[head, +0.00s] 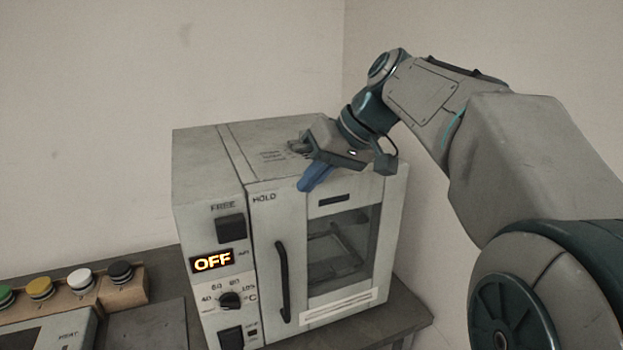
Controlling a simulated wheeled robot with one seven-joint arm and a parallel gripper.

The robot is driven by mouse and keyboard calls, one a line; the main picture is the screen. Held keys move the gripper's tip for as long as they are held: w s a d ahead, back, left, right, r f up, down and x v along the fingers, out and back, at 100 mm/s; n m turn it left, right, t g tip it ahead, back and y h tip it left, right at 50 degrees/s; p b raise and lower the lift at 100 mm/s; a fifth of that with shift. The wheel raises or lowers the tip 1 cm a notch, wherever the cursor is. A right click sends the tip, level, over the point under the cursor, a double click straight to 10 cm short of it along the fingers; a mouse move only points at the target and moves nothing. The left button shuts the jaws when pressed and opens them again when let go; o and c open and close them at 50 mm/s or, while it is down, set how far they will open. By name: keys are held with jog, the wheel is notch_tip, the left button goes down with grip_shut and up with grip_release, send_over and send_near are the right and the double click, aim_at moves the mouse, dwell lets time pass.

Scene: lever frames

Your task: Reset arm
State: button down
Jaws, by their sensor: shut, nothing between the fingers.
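My gripper (308,184) is in front of the upper front edge of a white lab oven (205,165) in the head view. Its blue fingers are together and point down and to the left, with nothing seen between them. Their tips overlap the top of the oven's front in the picture; I cannot tell whether they touch it. My arm comes in from the right, bent high at the elbow and sloping down to the wrist. The wrist and hand hide part of the oven's top and its back right corner.
The oven door is closed, with a dark vertical handle (283,283) and a window (343,250). Its display (212,261) reads OFF, above a knob (229,300). A box with coloured buttons (80,281) stands at left. Walls rise behind; open air lies above the oven.

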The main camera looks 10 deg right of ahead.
jog(key=s+d+f+m+h, duration=0.1)
jog(key=s+d+f+h, duration=0.1)
jog(key=s+f, duration=0.6)
jog(key=s+d+f+m+h, duration=0.2)
jog(key=s+f+h, duration=0.2)
jog(key=s+f, duration=0.5)
notch_tip(320, 180, down, 5)
jog(key=shift+s+d+f+m+h, duration=0.1)
jog(key=shift+s+d+m+h, duration=0.2)
jog(key=c, duration=2.1)
grip_release()
jog(key=shift+c, duration=0.2)
